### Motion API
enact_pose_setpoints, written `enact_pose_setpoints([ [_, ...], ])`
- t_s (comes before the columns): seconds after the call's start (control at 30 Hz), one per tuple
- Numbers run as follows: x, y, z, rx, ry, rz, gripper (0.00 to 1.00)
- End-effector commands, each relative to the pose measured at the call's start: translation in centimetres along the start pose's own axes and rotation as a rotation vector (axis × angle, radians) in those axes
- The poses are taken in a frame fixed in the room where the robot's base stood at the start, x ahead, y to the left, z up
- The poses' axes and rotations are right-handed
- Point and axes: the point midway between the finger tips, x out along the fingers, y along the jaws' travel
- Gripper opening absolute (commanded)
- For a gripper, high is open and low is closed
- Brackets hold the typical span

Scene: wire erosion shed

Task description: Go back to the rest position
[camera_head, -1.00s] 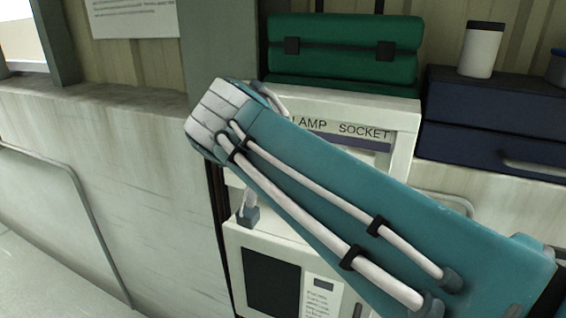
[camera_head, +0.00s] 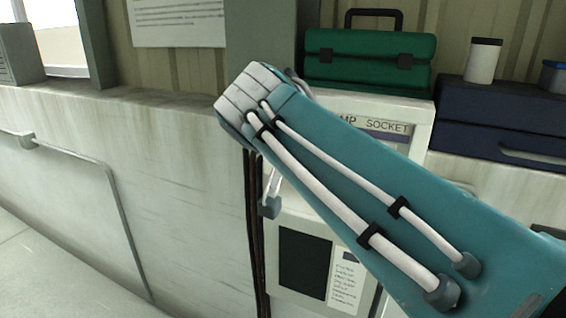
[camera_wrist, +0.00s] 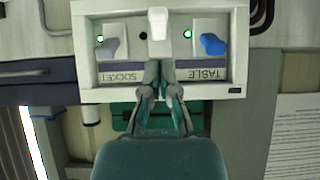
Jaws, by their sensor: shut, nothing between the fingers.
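My teal arm crosses the head view from the lower right, and its white-grey end hides part of the switch panel there. My gripper (camera_wrist: 161,70) shows in the wrist view, its fingers together and empty, in front of the panel's lower edge in that picture. The white switch panel (camera_wrist: 225,78) appears upside down there, with labels SOCKET and TABLE. It carries a grey-blue lever (camera_wrist: 112,38), a white lever (camera_wrist: 158,22) and a blue lever (camera_wrist: 212,44). Two green lights show. In the head view the panel (camera_head: 418,145) is partly covered. I cannot tell whether the fingers touch it.
A green toolbox (camera_head: 370,62) stands on top of the panel housing. A dark blue case (camera_head: 490,120) with a white cup (camera_head: 484,61) on it is at right. A white cabinet with a dark window (camera_head: 304,264) is below. A metal rail (camera_head: 110,200) runs along the left wall.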

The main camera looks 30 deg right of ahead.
Motion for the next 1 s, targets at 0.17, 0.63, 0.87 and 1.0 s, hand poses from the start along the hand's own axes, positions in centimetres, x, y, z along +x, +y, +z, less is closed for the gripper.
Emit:
enact_pose_setpoints([
  [0.17, 0.0, 0.0, 0.0, 0.001, 0.000, 0.001, 0.00],
  [0.63, 0.5, 0.2, 6.0, -0.184, -0.123, -0.086, 0.00],
  [0.87, 1.5, 1.7, 17.8, -0.506, -0.322, -0.345, 0.00],
  [1.0, 1.5, 2.1, 23.4, -0.632, -0.372, -0.492, 0.00],
])
